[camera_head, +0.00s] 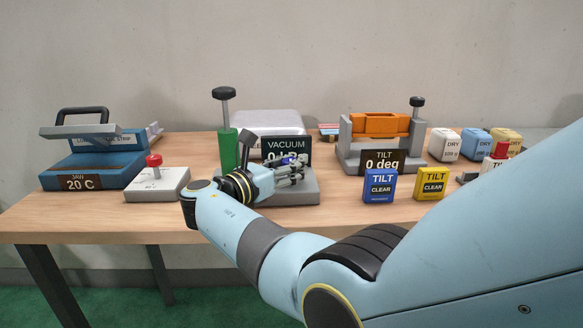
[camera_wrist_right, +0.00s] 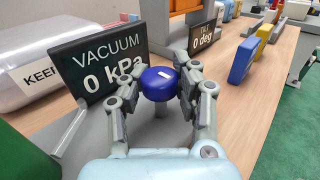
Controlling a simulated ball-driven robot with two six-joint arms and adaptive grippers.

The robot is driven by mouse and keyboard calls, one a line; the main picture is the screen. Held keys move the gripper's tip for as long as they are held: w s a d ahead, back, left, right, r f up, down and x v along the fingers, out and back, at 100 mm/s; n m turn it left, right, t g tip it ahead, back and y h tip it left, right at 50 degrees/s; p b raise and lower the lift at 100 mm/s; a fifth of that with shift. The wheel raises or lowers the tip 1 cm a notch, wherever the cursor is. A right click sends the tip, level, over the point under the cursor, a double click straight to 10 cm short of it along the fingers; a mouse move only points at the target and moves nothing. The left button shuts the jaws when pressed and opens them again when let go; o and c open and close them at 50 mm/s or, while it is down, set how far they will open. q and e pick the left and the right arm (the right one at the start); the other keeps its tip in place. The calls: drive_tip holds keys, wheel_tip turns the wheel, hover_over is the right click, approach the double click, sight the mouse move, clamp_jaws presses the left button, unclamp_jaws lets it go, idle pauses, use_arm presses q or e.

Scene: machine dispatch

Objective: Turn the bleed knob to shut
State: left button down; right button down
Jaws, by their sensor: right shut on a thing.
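The bleed knob (camera_wrist_right: 159,83) is a round blue cap with a small white mark, on a short post in the right wrist view. It stands in front of the vacuum display (camera_wrist_right: 101,66), which reads 0 kPa. My right gripper (camera_wrist_right: 157,92) is shut on the knob, with a finger on each side of it. In the head view my right gripper (camera_head: 290,172) is at the grey vacuum base (camera_head: 300,193), and the knob is mostly hidden by the fingers. My left gripper is not in view.
A green pump with a black knob (camera_head: 228,147) stands left of my gripper. A white box with a red knob (camera_head: 157,183) and a blue jaw sealer (camera_head: 92,160) are further left. To the right are the tilt display (camera_head: 382,161) and blue (camera_head: 379,187) and yellow (camera_head: 431,184) blocks.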

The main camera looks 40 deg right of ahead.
sight(290, 159)
drive_tip(key=shift+a+f, duration=0.15)
drive_tip(key=shift+f, duration=0.1)
drive_tip(key=c, duration=1.4)
unclamp_jaws()
drive_tip(key=o, duration=0.5)
drive_tip(key=shift+r, duration=0.2)
drive_tip(key=shift+r, duration=0.2)
wheel_tip(290, 159, up, 10)
drive_tip(key=shift+f, duration=0.2)
drive_tip(key=shift+f, duration=0.1)
